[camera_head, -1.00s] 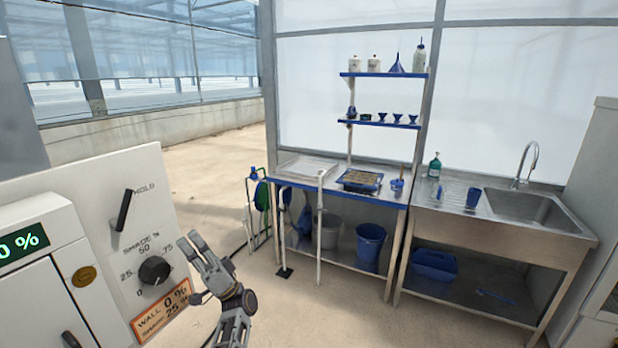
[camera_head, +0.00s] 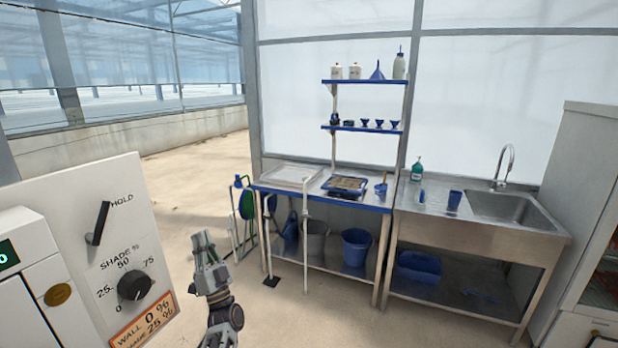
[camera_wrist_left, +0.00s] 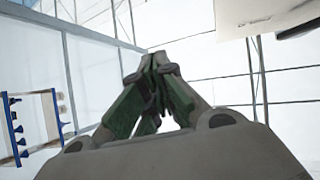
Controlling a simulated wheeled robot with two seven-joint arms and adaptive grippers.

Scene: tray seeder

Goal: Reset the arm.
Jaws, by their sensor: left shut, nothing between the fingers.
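My left gripper (camera_head: 203,241) is in the lower left of the head view, upright and shut, with nothing in it. It is to the right of the white control panel (camera_head: 78,225) and apart from it. In the left wrist view its fingers (camera_wrist_left: 158,62) meet at the tips, with the greenhouse wall behind. The panel has a black lever (camera_head: 98,223) at HOLD and a black shade knob (camera_head: 135,285). My right gripper is not in view.
A steel bench (camera_head: 262,186) with a seed tray (camera_head: 345,184) stands ahead, with shelves (camera_head: 365,81) above it. A sink unit (camera_head: 480,232) is to its right. Buckets (camera_head: 357,247) stand under the bench.

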